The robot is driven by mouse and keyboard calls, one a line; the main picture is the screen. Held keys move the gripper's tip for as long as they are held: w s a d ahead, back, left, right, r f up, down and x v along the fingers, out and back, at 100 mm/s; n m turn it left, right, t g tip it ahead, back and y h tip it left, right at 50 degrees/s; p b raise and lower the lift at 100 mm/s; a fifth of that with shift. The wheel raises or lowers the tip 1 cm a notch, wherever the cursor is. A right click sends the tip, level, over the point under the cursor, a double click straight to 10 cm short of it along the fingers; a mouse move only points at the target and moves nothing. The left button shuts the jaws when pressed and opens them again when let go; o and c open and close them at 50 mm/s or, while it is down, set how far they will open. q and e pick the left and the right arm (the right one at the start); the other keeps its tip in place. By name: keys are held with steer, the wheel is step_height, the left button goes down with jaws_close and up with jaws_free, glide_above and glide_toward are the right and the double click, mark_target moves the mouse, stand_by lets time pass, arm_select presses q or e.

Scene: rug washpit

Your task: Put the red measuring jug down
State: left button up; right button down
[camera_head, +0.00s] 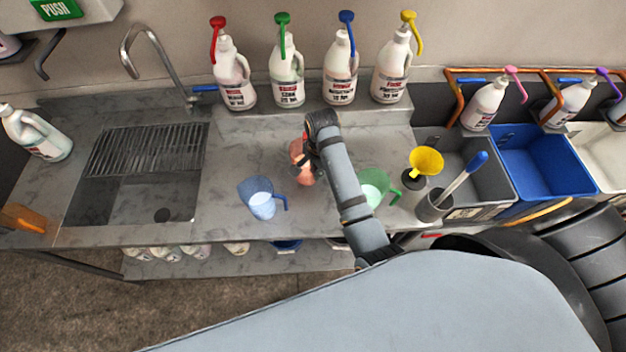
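The red measuring jug (301,164) is a small reddish jug over the middle of the steel counter (226,232), between the blue and green jugs. My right gripper (312,163) is at the jug's right side and appears shut on it, partly hidden by my own wrist and forearm. I cannot tell whether the jug's base touches the counter. My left gripper is not in view.
A blue jug (262,198) stands left and a green jug (374,188) right. A yellow funnel (426,161) and grey cup (433,206) are further right. Several pump bottles line the back shelf (312,114). A sink (130,200) is left. Counter between blue jug and shelf is clear.

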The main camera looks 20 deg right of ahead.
steer(key=shift+d+f, duration=0.1)
steer(key=shift+f, duration=0.85)
step_height(320, 180, down, 2)
steer(key=shift+f, duration=0.25)
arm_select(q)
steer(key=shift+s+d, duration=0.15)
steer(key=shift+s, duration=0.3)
arm_select(e)
steer(key=shift+f, duration=0.45)
steer(key=shift+f, duration=0.1)
steer(key=c, duration=1.5)
jaws_free()
